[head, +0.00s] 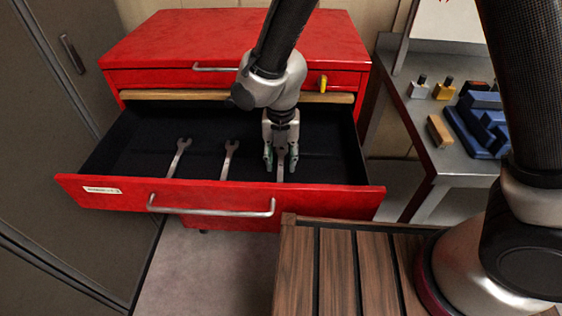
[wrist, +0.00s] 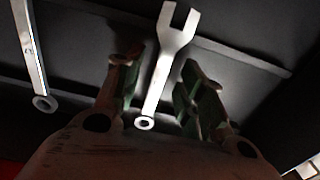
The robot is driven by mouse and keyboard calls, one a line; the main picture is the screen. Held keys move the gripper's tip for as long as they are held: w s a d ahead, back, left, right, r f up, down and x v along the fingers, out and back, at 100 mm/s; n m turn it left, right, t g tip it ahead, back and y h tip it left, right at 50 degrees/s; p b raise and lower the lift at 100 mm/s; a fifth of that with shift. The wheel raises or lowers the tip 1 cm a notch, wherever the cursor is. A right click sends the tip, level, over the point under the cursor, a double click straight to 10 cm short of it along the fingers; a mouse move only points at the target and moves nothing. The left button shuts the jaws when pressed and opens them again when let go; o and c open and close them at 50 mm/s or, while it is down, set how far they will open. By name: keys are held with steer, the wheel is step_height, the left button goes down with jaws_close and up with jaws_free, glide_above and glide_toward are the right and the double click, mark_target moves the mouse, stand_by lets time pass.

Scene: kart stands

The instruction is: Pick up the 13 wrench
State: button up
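Three grey wrenches lie in the open drawer (head: 215,196) of the red cabinet, open jaws toward the back: a left one (head: 179,157), a middle one (head: 229,157) and a right one (head: 280,172). No size marks can be read, so I cannot tell which is the 13. My gripper (head: 281,158) is down in the drawer over the right wrench, partly hiding it. In the wrist view my gripper (wrist: 162,88) is open, with its green-padded fingers on both sides of this wrench (wrist: 167,62). Another wrench (wrist: 32,55) lies to the left there.
The drawer's front wall with its handle (head: 212,211) stands close in front of my gripper. The red cabinet top (head: 230,40) is above and behind. A slatted wooden surface (head: 340,265) is in front. A metal table (head: 452,175) with blue blocks stands at the right.

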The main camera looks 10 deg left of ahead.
steer(key=shift+c, duration=0.4)
jaws_close()
